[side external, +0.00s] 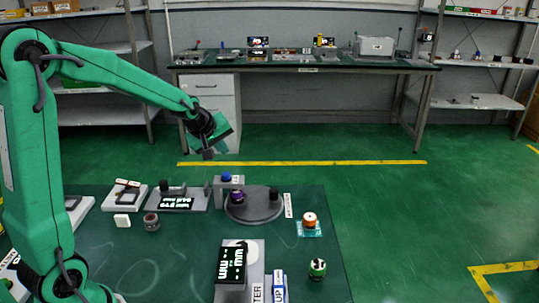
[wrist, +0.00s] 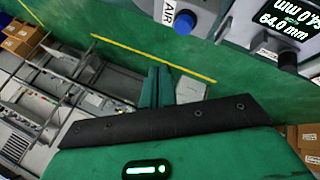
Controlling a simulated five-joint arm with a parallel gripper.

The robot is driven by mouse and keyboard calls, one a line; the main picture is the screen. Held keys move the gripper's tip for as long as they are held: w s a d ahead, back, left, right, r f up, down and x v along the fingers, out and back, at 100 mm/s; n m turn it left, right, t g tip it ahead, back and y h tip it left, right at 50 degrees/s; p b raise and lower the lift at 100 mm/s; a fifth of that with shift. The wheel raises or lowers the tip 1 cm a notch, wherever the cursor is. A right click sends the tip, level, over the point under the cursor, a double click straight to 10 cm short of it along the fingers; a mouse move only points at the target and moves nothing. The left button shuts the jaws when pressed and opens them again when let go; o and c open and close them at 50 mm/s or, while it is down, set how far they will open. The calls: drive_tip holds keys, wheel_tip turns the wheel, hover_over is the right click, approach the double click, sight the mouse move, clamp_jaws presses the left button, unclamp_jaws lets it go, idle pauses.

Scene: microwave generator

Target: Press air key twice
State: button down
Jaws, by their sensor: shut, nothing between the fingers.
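The air key is a blue round button (wrist: 184,22) on a grey housing at the top of the wrist view, beside a white "AIR" label (wrist: 168,12). In the side external view a blue button (side external: 226,177) tops a small grey block at the back of the green table and appears to be the same key. My gripper (side external: 208,153) hangs above and a little left of this button in that view, apart from it.
A grey unit with a lit readout (side external: 177,203) and dark knob stands left of the key. A grey round plate (side external: 268,204) is at its right.

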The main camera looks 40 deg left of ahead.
sight(224, 175)
idle(0.4)
wheel_tip(224, 175, up, 4)
drive_tip(key=shift+d+f, duration=0.1)
drive_tip(key=shift+f, duration=0.1)
idle(0.5)
drive_tip(key=shift+f, duration=4.25)
drive_tip(key=shift+f, duration=0.2)
drive_tip(key=shift+f, duration=0.25)
